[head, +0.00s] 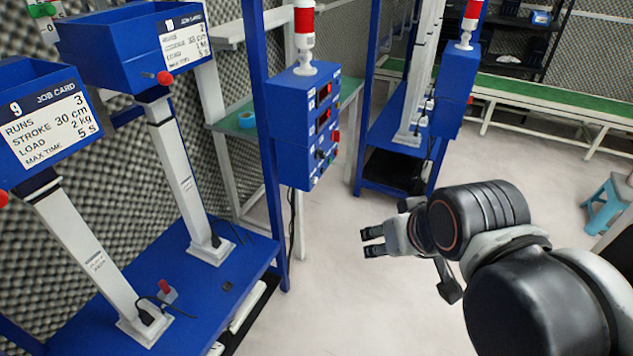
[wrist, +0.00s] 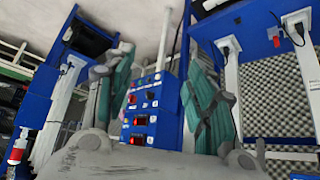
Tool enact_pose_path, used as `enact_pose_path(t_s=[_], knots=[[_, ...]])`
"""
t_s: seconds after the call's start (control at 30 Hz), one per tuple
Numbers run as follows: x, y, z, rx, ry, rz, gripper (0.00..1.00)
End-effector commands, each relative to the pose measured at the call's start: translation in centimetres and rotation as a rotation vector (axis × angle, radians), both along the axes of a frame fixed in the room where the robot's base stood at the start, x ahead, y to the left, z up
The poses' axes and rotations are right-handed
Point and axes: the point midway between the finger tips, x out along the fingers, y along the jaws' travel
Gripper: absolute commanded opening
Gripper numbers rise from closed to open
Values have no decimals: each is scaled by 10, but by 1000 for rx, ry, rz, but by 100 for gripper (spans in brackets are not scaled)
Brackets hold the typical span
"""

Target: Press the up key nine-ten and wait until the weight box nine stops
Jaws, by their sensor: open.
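Weight box nine (head: 20,150) is a blue open bin at the far left of the head view, held on a slanted white column. Its job card reads 9, runs 3, stroke 30 cm, load 2 kg, max time 5 s. The blue control box (head: 292,135) hangs on a blue post, with red displays and small keys on its right-hand face. The wrist view, upside down, shows this keyed face (wrist: 150,118) between the fingers; key labels are too small to read. My gripper (head: 372,242) is open and empty, to the right of and below the control box, apart from it.
A second blue bin (head: 110,55) stands behind on its own column, both above a blue base (head: 215,285). A red-and-white lamp (head: 304,30) tops the control box. Another post-mounted control box (head: 456,85) is farther right. A blue stool (head: 606,205) is at right. Floor around my gripper is clear.

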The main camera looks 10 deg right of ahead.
Motion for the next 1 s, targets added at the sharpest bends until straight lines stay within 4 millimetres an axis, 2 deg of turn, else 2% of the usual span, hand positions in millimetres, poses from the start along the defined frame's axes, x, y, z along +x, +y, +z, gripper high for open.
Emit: enact_pose_path(t_s=[0.03, 0.17, 0.2, 1.0], knots=[[0, 0, 0, 0, 0, 0, 32], [0, 0, 0, 0, 0, 0, 3], [0, 0, 0, 0, 0, 0, 0], [0, 0, 0, 0, 0, 0, 0]])
